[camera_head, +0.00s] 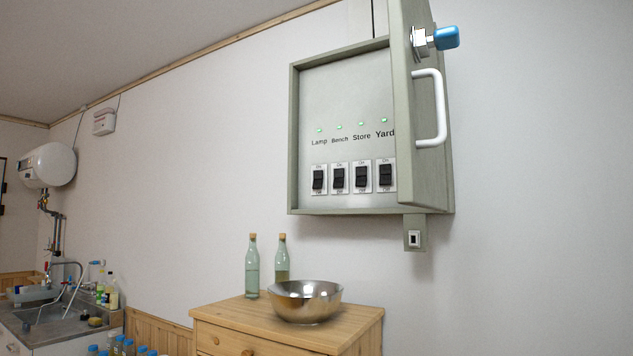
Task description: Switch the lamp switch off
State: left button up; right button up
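The lamp switch (318,180) is the leftmost black rocker in a row inside an open grey wall cabinet (293,130). The label "Lamp" and a lit green light (320,130) are above it. The Bench switch (338,178), Store switch (361,177) and Yard switch (385,175) stand to its right, each under a lit green light. The cabinet door (404,110) is swung open toward me on the right, with a white handle (431,108) and a blue knob (446,37). Neither of my grippers is in view.
A wooden chest (255,325) stands below the cabinet, carrying a steel bowl (305,300) and two corked bottles (252,268). A small black switch (414,239) sits under the cabinet. A sink (50,312) and white water heater (47,165) are at the far left.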

aim_at(318, 175)
jog(key=i+j, duration=0.2)
jog(key=j, duration=0.15)
jog(key=i+j, duration=0.15)
jog(key=j, duration=0.25)
jog(key=i+j, duration=0.2)
jog(key=j, duration=0.15)
jog(key=i+j, duration=0.2)
jog(key=j, duration=0.2)
jog(key=i+j, duration=0.2)
jog(key=j, duration=0.15)
jog(key=i+j, duration=0.15)
jog(key=j, duration=0.25)
jog(key=i+j, duration=0.2)
jog(key=j, duration=0.15)
jog(key=u, duration=0.05)
